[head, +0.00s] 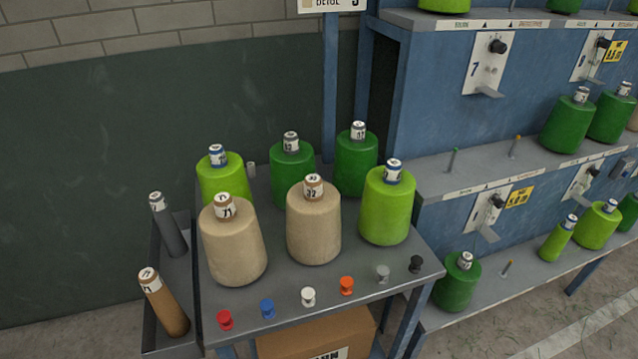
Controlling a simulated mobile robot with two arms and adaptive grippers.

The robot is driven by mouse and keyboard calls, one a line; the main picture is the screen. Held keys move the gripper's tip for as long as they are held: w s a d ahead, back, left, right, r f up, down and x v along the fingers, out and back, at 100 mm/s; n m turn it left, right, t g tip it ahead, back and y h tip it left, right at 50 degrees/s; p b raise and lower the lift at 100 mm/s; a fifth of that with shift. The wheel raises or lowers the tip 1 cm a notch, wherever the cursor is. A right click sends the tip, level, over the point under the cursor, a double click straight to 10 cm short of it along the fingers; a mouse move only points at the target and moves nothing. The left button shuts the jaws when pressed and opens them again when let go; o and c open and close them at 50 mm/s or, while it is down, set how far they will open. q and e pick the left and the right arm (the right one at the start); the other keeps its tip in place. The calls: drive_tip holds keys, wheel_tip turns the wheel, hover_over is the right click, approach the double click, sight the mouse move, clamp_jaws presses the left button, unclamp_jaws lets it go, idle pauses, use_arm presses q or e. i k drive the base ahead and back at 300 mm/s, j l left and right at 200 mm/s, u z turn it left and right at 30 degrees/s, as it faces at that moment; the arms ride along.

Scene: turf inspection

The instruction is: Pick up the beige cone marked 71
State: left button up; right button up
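The beige cone marked 71 (234,245) stands upright at the front left of the grey table. Its tube top, with a brown rim, carries the label 71. Neither of my grippers is in view.
The grey table (385,283) also holds dark green cones (292,172), another light green cone (386,208) and several coloured knobs along its front edge. A side tray (160,338) holds a brown tube (165,305) and a grey tube (168,228). A blue rack (440,100) stands at right.

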sight(237, 255)
drive_tip(key=l+u, duration=0.15)
drive_tip(key=l, duration=0.25)
drive_tip(key=k+l+u, duration=0.2)
drive_tip(key=l, duration=0.2)
drive_tip(key=l+u, duration=0.15)
drive_tip(key=l, duration=0.25)
drive_tip(key=k+l+u, duration=0.15)
drive_tip(key=l, duration=0.25)
drive_tip(key=k+l+u, duration=0.2)
drive_tip(key=l, duration=0.15)
drive_tip(key=k+l+u, duration=0.15)
drive_tip(key=l, duration=0.2)
